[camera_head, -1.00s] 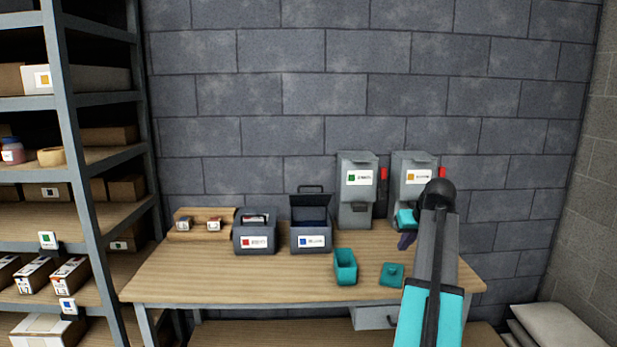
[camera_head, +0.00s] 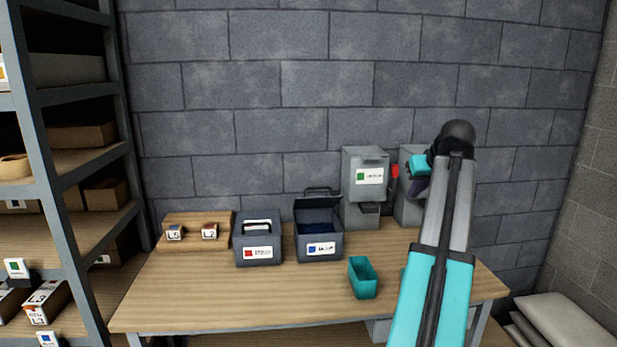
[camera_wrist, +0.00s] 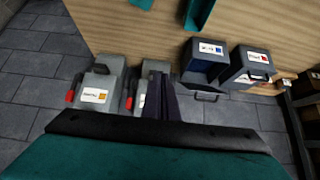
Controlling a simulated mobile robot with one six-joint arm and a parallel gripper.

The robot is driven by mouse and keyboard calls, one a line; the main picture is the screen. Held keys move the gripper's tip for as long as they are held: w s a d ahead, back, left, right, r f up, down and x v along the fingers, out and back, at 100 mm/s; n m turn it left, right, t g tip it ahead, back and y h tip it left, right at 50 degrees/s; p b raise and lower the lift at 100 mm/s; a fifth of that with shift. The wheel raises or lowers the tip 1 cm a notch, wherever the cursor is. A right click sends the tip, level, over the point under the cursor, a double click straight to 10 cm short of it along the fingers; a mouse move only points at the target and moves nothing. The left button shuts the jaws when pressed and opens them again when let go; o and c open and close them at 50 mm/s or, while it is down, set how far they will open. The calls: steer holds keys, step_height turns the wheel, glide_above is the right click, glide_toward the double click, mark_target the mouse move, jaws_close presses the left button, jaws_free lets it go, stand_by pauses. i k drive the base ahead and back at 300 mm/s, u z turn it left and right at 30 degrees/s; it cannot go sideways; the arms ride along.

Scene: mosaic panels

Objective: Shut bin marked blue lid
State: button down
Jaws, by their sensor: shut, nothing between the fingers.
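The bin marked blue (camera_head: 319,248) is a dark grey box on the bench, with a blue square on its white label. Its lid (camera_head: 319,204) stands open, tilted up at the back, with a handle on its edge. The wrist view shows the same bin (camera_wrist: 207,50) and its raised lid (camera_wrist: 200,80) to the right of my fingers. My gripper (camera_head: 416,190) is to the right of the bin, in front of the right dispenser, apart from the lid. In the wrist view my gripper (camera_wrist: 161,78) has its dark fingers together and empty.
A red-marked bin (camera_head: 258,246) with its lid down stands left of the blue one. A green-marked dispenser (camera_head: 365,172) stands close on the right, and another dispenser (camera_head: 408,212) is partly behind my arm. A teal container (camera_head: 362,280) is in front. The bench's front left (camera_head: 200,300) is clear.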

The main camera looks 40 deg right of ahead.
mark_target(302, 203)
steer(key=u, duration=0.05)
steer(key=i, duration=1.3)
